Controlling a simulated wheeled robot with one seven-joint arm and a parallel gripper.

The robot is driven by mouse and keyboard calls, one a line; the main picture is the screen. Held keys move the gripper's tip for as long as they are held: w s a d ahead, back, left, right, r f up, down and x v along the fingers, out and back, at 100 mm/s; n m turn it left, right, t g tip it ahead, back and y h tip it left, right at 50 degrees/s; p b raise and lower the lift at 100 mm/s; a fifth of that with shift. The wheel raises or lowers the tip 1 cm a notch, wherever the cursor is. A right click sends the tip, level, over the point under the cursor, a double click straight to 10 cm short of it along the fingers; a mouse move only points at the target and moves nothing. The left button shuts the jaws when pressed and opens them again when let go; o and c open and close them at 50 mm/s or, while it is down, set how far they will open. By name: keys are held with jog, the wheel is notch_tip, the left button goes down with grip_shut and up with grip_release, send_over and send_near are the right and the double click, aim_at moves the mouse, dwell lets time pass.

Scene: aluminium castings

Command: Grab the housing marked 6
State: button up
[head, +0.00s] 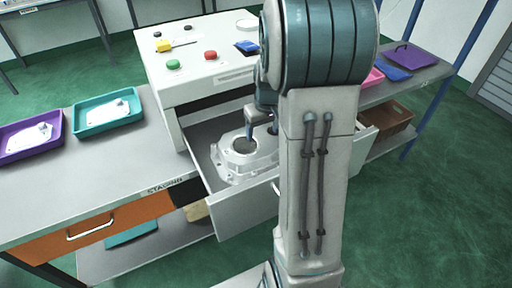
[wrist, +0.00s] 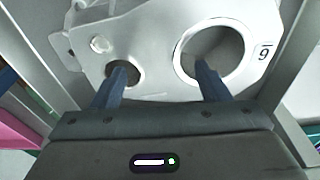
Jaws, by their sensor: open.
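The housing, a pale grey aluminium casting (head: 236,168), lies in an open drawer (head: 236,215). In the wrist view the housing (wrist: 150,35) shows a large round bore, a smaller hole and a mark (wrist: 263,52) that reads as an underlined 6 seen upside down. My gripper (head: 261,133) is open above the housing. In the wrist view my gripper (wrist: 160,75) has one finger over the small hole and the other over the large bore. I cannot tell how far the tips reach in. My arm hides part of the housing's right side in the head view.
The drawer walls stand close around the housing. The cabinet top (head: 205,85) has red and green buttons. At left, a purple tray (head: 12,155) and a teal tray (head: 82,125) each hold a casting on the bench (head: 100,180). A shelf with trays (head: 430,75) is at right.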

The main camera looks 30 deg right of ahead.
aim_at(262, 137)
jog(key=f, duration=0.5)
jog(key=shift+w+f, duration=0.35)
jog(key=shift+w, duration=0.05)
grip_shut()
jog(key=shift+r, duration=0.1)
